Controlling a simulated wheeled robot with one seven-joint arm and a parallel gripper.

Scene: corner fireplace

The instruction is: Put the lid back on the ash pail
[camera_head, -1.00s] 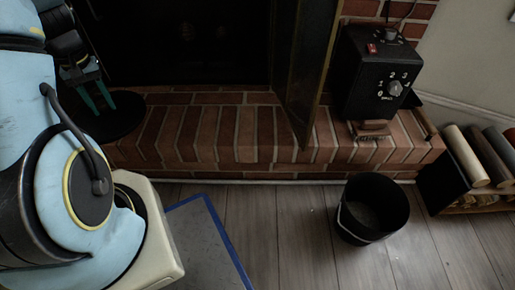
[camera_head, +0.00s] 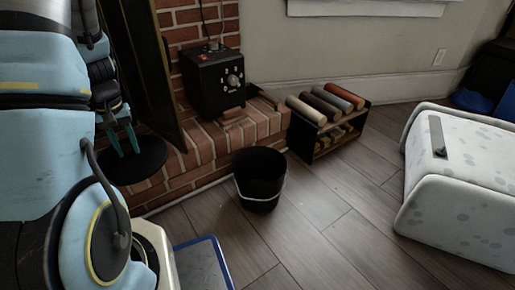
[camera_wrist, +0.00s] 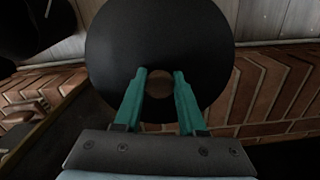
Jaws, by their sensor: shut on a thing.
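The lid is a flat black disc (camera_head: 148,160), held roughly level in front of the brick hearth at the left of the head view. It also fills the upper middle of the wrist view (camera_wrist: 205,35). My gripper (camera_head: 124,150), with green fingers, is shut on the lid's middle; the fingers show in the wrist view (camera_wrist: 160,75), but the gripped part is hard to see. The black ash pail (camera_head: 260,180) stands upright and open on the floor, with a pale wire handle against its side. It is to the right of the lid and apart from it.
A black control box (camera_head: 214,85) sits on the brick hearth (camera_head: 205,145) beside a dark door panel (camera_head: 150,70). A rack of rolls (camera_head: 325,115) stands right of the pail. A blue-edged mat (camera_head: 205,265) and a pale spotted seat (camera_head: 460,180) flank open floor.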

